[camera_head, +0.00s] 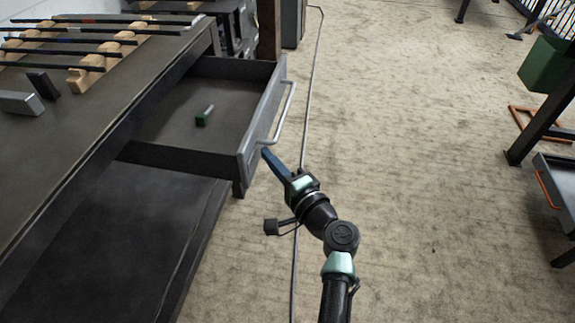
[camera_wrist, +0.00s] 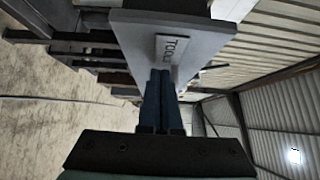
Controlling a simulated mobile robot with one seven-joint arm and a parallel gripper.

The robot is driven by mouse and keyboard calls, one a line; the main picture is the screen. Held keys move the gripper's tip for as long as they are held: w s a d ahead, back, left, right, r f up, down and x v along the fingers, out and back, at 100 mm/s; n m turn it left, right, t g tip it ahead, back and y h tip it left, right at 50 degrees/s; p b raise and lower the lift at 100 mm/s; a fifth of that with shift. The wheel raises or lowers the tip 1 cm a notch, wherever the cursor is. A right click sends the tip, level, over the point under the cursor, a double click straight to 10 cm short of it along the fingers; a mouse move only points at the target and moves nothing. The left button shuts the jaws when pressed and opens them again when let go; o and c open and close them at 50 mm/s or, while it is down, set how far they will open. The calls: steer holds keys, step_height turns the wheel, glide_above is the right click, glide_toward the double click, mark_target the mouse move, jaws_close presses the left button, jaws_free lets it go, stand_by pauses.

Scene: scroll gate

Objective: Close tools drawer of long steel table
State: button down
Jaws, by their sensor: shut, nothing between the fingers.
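The tools drawer (camera_head: 247,150) of the long steel table (camera_head: 120,90) stands pulled out to the right, with a bar handle (camera_head: 285,112) on its front. A small green-handled object (camera_head: 203,118) lies inside it. My gripper (camera_head: 265,152) is shut and empty, with its blue fingertips at the near end of the drawer front. In the wrist view, the shut fingers (camera_wrist: 161,75) point at the drawer front (camera_wrist: 140,45), close to its label (camera_wrist: 172,48), which reads "TOOLS". I cannot tell whether the fingertips touch the front.
Wooden racks (camera_head: 92,70) with dark rods and small metal blocks (camera_head: 20,103) sit on the tabletop. A cable (camera_head: 304,130) runs along the floor beside the drawer.

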steer(key=shift+a, duration=0.35)
steer(key=shift+w, duration=0.1)
